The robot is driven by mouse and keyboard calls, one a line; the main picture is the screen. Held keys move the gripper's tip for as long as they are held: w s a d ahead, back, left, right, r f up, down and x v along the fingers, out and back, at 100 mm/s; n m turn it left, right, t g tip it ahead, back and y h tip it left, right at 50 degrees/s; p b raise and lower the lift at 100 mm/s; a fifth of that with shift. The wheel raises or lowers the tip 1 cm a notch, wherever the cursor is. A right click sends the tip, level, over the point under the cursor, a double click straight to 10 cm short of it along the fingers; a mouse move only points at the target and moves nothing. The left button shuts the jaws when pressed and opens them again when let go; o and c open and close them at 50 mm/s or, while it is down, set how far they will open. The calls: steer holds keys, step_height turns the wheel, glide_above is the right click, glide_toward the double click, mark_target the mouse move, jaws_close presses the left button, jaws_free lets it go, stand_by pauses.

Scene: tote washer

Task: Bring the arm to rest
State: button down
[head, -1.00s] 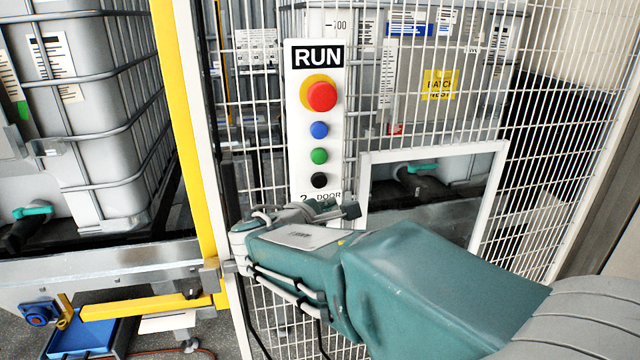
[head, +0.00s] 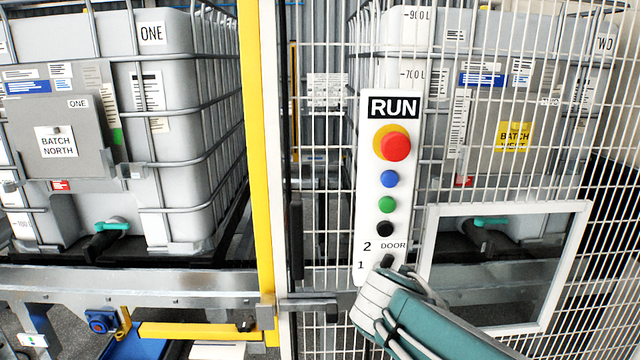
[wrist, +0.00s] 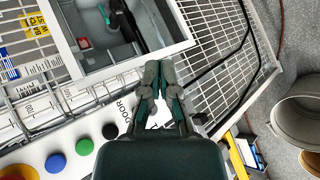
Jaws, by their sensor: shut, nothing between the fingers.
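My gripper (wrist: 157,75) shows in the wrist view with its grey fingers together and nothing between them. It is in front of the lower end of the white RUN panel (wrist: 85,122), where the DOOR lettering is partly covered. In the head view my arm comes in from the lower right and ends at the bottom of the RUN panel (head: 366,200). The fingers cannot be made out clearly there. The panel carries a red button (head: 396,147), a blue button (head: 390,179), a green button (head: 387,204) and a black button (head: 386,229). Contact with the panel cannot be told.
White mesh fencing (head: 335,75) surrounds the panel, with a framed opening (head: 505,268) to its right. A yellow post (head: 258,150) and a latch bar (head: 308,306) stand left. Tank ONE (head: 185,120) and tank TWO (head: 560,60) stand behind. A round bin (wrist: 300,112) is on the floor.

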steer(key=s+a+f+m+y, duration=0.2)
steer(key=s+m+y, duration=0.2)
steer(key=s, duration=0.2)
steer(key=s+a+f+m+y, duration=0.2)
steer(key=s+a+m+y, duration=0.1)
steer(key=s, duration=0.4)
steer(key=shift+s+a+f+m+g+y, duration=0.15)
steer(key=shift+s+f+m+g+y, duration=0.2)
steer(key=shift+m+y, duration=0.55)
steer(key=shift+w, duration=0.1)
stand_by(2.8)
